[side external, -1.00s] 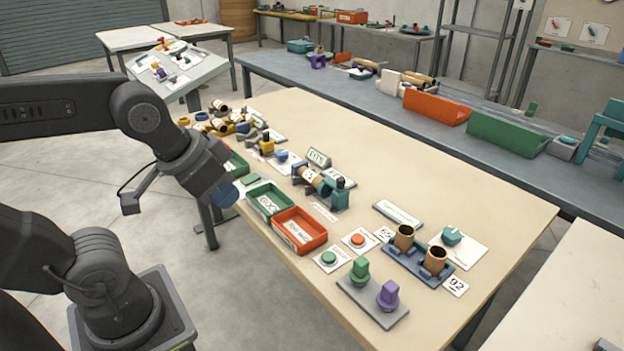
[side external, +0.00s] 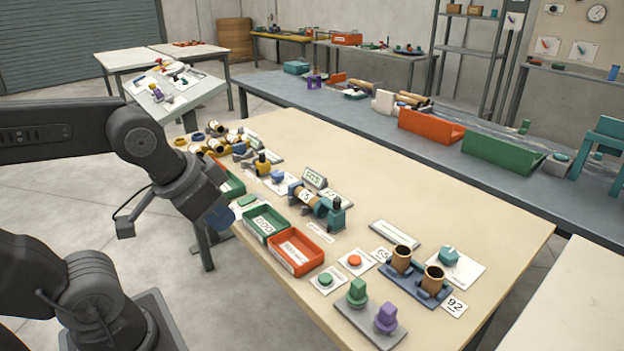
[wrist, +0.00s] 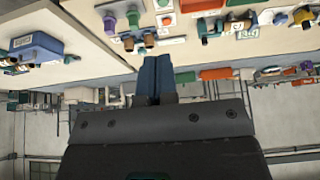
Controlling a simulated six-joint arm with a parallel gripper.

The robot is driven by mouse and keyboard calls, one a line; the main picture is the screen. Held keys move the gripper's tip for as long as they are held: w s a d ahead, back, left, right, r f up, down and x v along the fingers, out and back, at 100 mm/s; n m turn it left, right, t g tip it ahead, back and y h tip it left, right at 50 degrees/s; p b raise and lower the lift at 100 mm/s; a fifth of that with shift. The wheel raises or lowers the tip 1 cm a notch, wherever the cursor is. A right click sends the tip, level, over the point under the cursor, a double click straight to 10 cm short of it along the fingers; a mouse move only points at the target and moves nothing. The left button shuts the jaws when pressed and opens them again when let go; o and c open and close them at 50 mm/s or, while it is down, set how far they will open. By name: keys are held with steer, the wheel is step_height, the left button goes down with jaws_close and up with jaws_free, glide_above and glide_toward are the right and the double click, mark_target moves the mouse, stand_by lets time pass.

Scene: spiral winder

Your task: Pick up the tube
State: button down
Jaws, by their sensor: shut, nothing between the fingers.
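Two brown tubes stand upright in a blue holder at the front right of the table in the side view, one (side external: 401,258) left of the other (side external: 433,279). Another tube with a label (side external: 306,196) lies across a blue and teal winder stand (side external: 333,214) mid-table. Several tubes with dark ends (side external: 215,146) lie at the far left end. I cannot tell which one is the tube meant. My gripper (side external: 220,216) hangs at the table's left edge beside the green tray, apart from every tube. Its blue fingers (wrist: 156,78) are together and empty in the wrist view.
A green tray (side external: 246,234) and an orange tray (side external: 277,257) sit near my gripper. Green and purple knobs (side external: 386,318) stand on a grey plate at the front. The table's back middle and right (side external: 440,205) are clear.

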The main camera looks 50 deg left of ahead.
steer(key=c, duration=0.6)
jaws_free()
steer(key=shift+o, duration=0.2)
steer(key=w+a+r+m+g+y, duration=0.1)
steer(key=w+a+r+m, duration=0.15)
steer(key=w, duration=0.35)
steer(key=w+a+r+m+y, duration=0.1)
steer(key=w+a+r+m, duration=0.15)
steer(key=w, duration=0.45)
steer(key=m+g+y, duration=0.2)
steer(key=m+g, duration=0.3)
steer(key=m, duration=0.8)
glide_above(308, 193)
steer(key=d, duration=0.5)
step_height(308, 193, down, 18)
steer(key=shift+y, duration=0.3)
steer(key=x, duration=0.7)
steer(key=shift+a+f, duration=0.15)
steer(key=shift+f, duration=0.2)
steer(key=shift+x, duration=3.1)
steer(key=shift+w, duration=0.15)
